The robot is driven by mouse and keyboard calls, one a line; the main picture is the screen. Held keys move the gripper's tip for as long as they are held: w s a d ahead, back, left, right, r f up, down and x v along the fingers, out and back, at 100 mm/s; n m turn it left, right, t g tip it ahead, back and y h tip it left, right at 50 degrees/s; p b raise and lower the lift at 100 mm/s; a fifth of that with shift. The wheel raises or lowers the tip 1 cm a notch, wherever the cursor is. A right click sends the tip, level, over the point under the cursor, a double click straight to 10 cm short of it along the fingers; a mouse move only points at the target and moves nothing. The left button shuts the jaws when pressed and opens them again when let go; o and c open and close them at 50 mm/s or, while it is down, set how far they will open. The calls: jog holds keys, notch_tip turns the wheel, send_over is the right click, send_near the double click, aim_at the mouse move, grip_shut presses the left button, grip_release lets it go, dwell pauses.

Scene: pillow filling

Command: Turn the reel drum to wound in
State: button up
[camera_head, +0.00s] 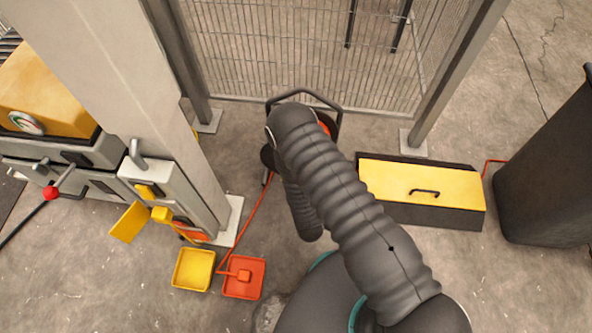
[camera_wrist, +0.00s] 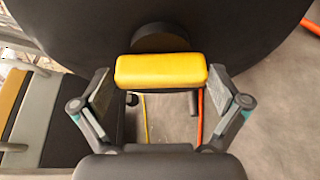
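The reel drum (camera_wrist: 250,25) fills the top of the wrist view as a large dark disc. A yellow handle (camera_wrist: 160,70) on a dark round stub sticks out from its face. My gripper (camera_wrist: 160,87) is open, with one finger on each side of the handle; a small gap seems to show at each end, and I cannot tell whether either finger touches. In the head view my arm hides my gripper and most of the reel; the black tube frame (camera_head: 305,93) and a bit of orange show behind it, by the fence.
An orange cable (camera_head: 254,215) runs over the floor to an orange tray (camera_head: 244,290) beside a yellow tray (camera_head: 193,269). A yellow-lidded box (camera_head: 420,186) and a dark bin (camera_head: 550,170) stand right. A machine with a post (camera_head: 150,90) stands left. A mesh fence (camera_head: 290,50) closes the back.

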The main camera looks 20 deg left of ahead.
jog(key=shift+w+d, duration=0.15)
jog(key=shift+w, duration=0.1)
jog(key=shift+s+r, duration=0.1)
jog(key=shift+s+d, duration=0.25)
jog(key=v, duration=1.1)
jog(key=shift+r, duration=0.1)
